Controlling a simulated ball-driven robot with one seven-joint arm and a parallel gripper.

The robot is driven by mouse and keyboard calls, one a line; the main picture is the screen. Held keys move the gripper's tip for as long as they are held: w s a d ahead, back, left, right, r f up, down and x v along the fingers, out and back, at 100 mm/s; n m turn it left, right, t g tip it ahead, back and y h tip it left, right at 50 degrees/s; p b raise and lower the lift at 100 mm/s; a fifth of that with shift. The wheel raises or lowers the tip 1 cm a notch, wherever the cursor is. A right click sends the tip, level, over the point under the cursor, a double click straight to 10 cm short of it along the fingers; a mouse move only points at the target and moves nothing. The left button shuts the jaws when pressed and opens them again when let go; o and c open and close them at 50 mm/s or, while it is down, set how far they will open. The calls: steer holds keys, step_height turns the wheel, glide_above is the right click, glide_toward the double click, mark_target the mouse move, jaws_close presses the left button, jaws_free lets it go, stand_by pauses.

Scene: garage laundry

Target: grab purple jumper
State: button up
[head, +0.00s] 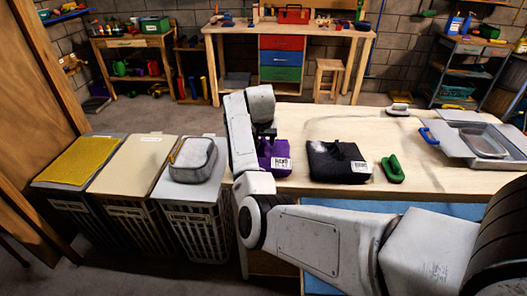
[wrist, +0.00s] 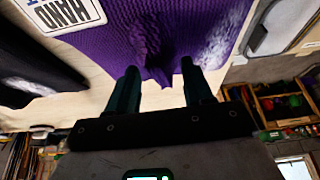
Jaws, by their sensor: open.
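The purple jumper (head: 277,155) lies folded near the left end of the wooden table (head: 345,122), with a white label on its front. It is partly hidden behind my arm in the head view. In the wrist view the purple jumper (wrist: 150,35) fills the upper middle, with a bunched fold hanging toward my fingers. My gripper (wrist: 160,75) is open, with one finger on each side of that fold and its tip close to the cloth. I cannot tell whether the fingers touch it. In the head view my gripper is mostly hidden behind my wrist.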

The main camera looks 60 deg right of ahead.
steer(key=shift+f, duration=0.1)
jaws_close()
stand_by(0.4)
stand_by(1.0)
